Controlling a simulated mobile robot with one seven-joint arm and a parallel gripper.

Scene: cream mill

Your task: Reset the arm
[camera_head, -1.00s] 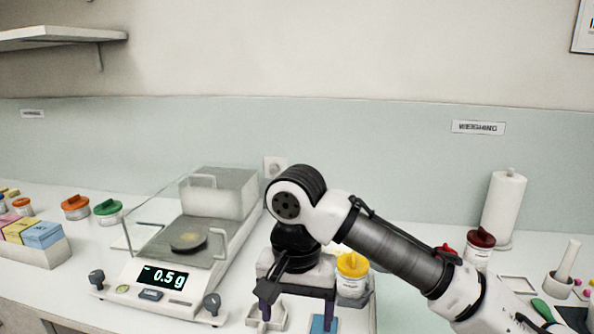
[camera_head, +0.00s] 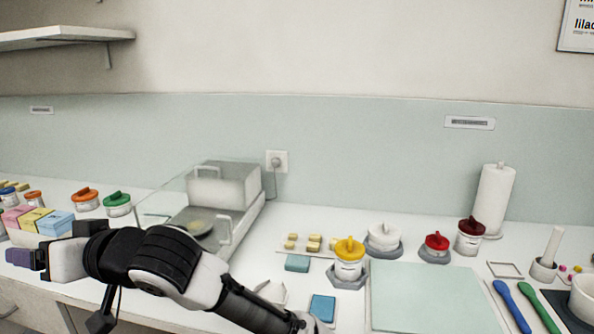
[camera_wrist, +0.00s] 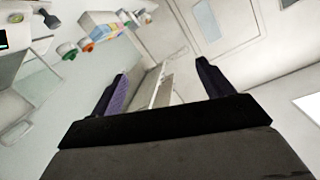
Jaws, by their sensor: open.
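My gripper (camera_head: 28,259) is at the lower left in the head view, in front of the box of pink, yellow and blue packs. My arm stretches across the front of the balance from the lower right. In the wrist view my gripper (camera_wrist: 166,85) shows two dark fingers spread apart with nothing between them. The counter's front and the floor lie beyond the fingers. The balance (camera_head: 240,222) is partly hidden behind my arm, its display covered. A dark dish with a little yellowish material (camera_head: 196,228) sits on its pan.
The box of packs (camera_head: 40,222) is close to my gripper, with orange-lidded (camera_head: 86,200) and green-lidded jars (camera_head: 117,204) behind. A yellow-lidded jar (camera_head: 348,262), a pale green mat (camera_head: 425,300), blue (camera_head: 512,306) and green spoons (camera_head: 540,306) are to the right. Open space lies before the counter.

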